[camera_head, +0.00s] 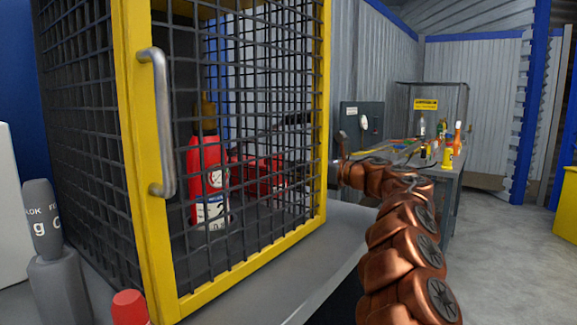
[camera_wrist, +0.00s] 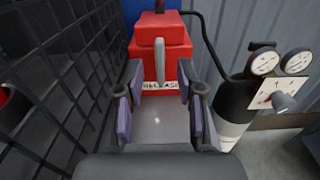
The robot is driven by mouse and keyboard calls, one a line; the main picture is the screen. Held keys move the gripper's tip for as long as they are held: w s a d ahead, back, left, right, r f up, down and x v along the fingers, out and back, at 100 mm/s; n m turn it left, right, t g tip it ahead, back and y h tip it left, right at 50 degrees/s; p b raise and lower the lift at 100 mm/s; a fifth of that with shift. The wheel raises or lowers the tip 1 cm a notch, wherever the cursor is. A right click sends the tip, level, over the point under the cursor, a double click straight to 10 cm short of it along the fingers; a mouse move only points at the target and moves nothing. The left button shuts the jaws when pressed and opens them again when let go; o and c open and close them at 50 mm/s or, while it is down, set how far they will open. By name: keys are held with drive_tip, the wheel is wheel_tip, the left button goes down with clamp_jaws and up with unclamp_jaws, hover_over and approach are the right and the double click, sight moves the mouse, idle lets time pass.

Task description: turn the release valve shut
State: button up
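The release valve (camera_wrist: 176,57) is a red block with a partly hidden white label that seems to read RELEASE. Its grey lever (camera_wrist: 159,58) stands upright on the front, in the upper middle of the wrist view. My gripper (camera_wrist: 160,80) is open, with its purple-padded fingers to the left and right of the lever. I see no contact, and the gap in depth is hard to judge. In the head view, a red shape (camera_head: 262,176) behind the mesh may be the same block. My gripper's fingers are not clear there.
A yellow-framed mesh cage (camera_head: 325,110) holds a red extinguisher (camera_head: 207,165). Its mesh runs close along the left of the wrist view. A dark cylinder (camera_wrist: 236,104) with gauges (camera_wrist: 264,61) and a knob (camera_wrist: 281,101) stands close on the right. A table (camera_head: 447,186) with bottles lies farther back.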

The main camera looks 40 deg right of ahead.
drive_tip(key=shift+x, duration=2.35)
drive_tip(key=shift+c, duration=0.2)
clamp_jaws()
